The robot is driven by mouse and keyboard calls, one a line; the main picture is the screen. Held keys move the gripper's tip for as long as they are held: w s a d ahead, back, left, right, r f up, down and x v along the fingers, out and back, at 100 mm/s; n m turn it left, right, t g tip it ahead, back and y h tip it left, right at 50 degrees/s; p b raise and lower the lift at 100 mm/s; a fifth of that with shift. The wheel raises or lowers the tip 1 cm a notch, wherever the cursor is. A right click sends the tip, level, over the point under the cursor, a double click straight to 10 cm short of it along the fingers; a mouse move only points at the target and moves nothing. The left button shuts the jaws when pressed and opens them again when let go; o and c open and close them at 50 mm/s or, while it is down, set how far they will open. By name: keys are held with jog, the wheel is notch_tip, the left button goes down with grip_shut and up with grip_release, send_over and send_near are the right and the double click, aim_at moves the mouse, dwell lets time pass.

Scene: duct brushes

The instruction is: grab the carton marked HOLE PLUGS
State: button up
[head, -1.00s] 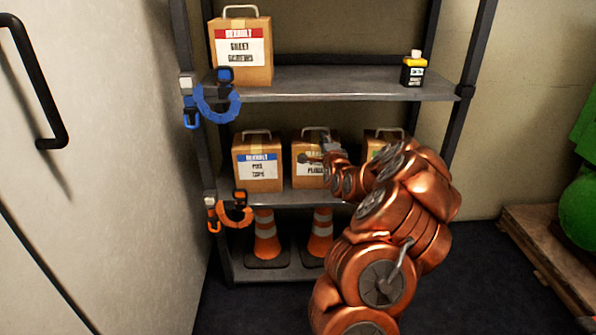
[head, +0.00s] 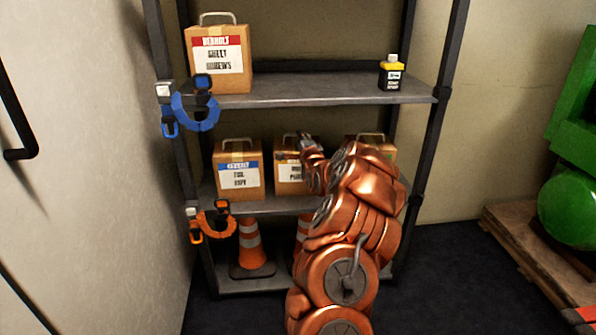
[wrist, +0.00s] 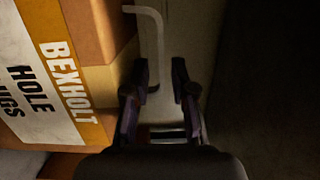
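The HOLE PLUGS carton (head: 288,174) is the middle one of three on the middle shelf, with its right part hidden behind my arm. In the wrist view, its brown side and its label with an orange band (wrist: 62,75) fill the left, turned sideways. Its pale wire handle (wrist: 157,35) runs down from the top to between my fingers. My gripper (head: 306,140) is at the top of this carton, by the handle. In the wrist view, my gripper (wrist: 160,88) is open, one dark finger on each side of the handle, with gaps showing.
A carton with a blue-banded label (head: 238,170) stands close on the left, another (head: 378,147) on the right, partly behind my arm. The upper shelf (head: 310,90) above holds a SHEET SCREWS carton (head: 218,60) and a small bottle (head: 391,73). Clamps hang on the left post.

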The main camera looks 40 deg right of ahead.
jog(key=shift+x, duration=1.2)
grip_shut()
